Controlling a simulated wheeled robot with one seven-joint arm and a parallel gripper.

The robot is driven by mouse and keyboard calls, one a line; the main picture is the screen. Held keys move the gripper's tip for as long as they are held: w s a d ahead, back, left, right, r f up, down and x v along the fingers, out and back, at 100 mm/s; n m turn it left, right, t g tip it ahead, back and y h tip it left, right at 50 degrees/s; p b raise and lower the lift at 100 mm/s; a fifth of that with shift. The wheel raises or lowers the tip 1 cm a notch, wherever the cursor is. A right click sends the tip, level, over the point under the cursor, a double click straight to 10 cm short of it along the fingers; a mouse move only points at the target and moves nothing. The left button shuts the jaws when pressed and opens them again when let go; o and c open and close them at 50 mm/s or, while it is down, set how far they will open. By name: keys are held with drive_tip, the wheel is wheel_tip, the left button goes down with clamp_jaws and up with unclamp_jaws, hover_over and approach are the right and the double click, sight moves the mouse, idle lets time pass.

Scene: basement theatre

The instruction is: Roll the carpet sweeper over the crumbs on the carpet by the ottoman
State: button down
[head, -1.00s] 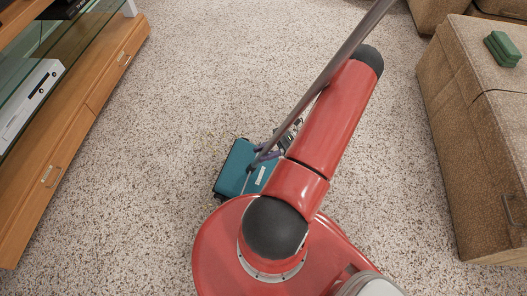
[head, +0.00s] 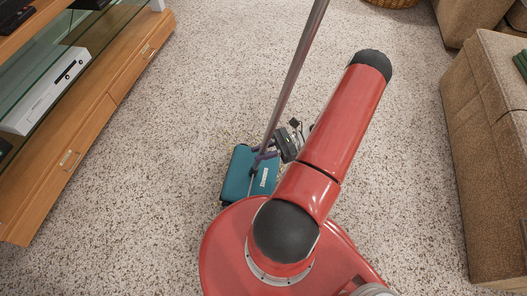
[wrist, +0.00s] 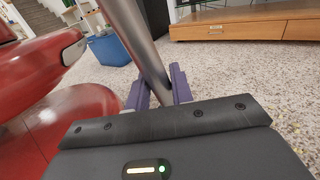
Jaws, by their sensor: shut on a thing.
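The carpet sweeper has a teal head (head: 237,176) lying on the speckled carpet, just beyond my red base in the head view. Its grey pole (head: 297,70) rises from the head, leaning up to the right. My gripper (head: 266,153) is low on the pole, just above the head. In the wrist view its two purple fingers (wrist: 160,95) are shut around the pole (wrist: 143,45). Small yellowish specks (wrist: 298,128), perhaps crumbs, show on the carpet at the right of the wrist view; they blend with its pattern. The tan ottoman (head: 468,150) stands at the right.
A wooden media cabinet (head: 95,125) with glass shelves and a white console (head: 45,92) lines the left. A green item (head: 521,62) lies on the ottoman. A wicker basket (head: 392,3) is at the far edge. A blue box (wrist: 108,50) stands in the wrist view. Open carpet lies ahead.

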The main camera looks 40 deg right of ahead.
drive_tip(key=shift+w+a+f, duration=0.1)
drive_tip(key=shift+w+a, duration=0.45)
drive_tip(key=shift+w, duration=0.25)
drive_tip(key=shift+w+a, duration=0.6)
drive_tip(key=shift+w, duration=0.2)
drive_tip(key=shift+w+a+f, duration=0.1)
drive_tip(key=shift+w+a, duration=0.45)
drive_tip(key=shift+w, duration=0.25)
drive_tip(key=w+a, duration=0.1)
drive_tip(key=w, duration=0.1)
drive_tip(key=w+a, duration=0.2)
drive_tip(key=shift+w+a+b, duration=0.15)
drive_tip(key=shift+w+b, duration=0.15)
drive_tip(key=shift+w, duration=0.15)
drive_tip(key=shift+w+a+r, duration=0.1)
drive_tip(key=shift+w+a, duration=0.8)
drive_tip(key=shift+w, duration=0.25)
drive_tip(key=shift+w+a+r, duration=0.1)
drive_tip(key=shift+w+a, duration=0.75)
drive_tip(key=shift+w, duration=0.3)
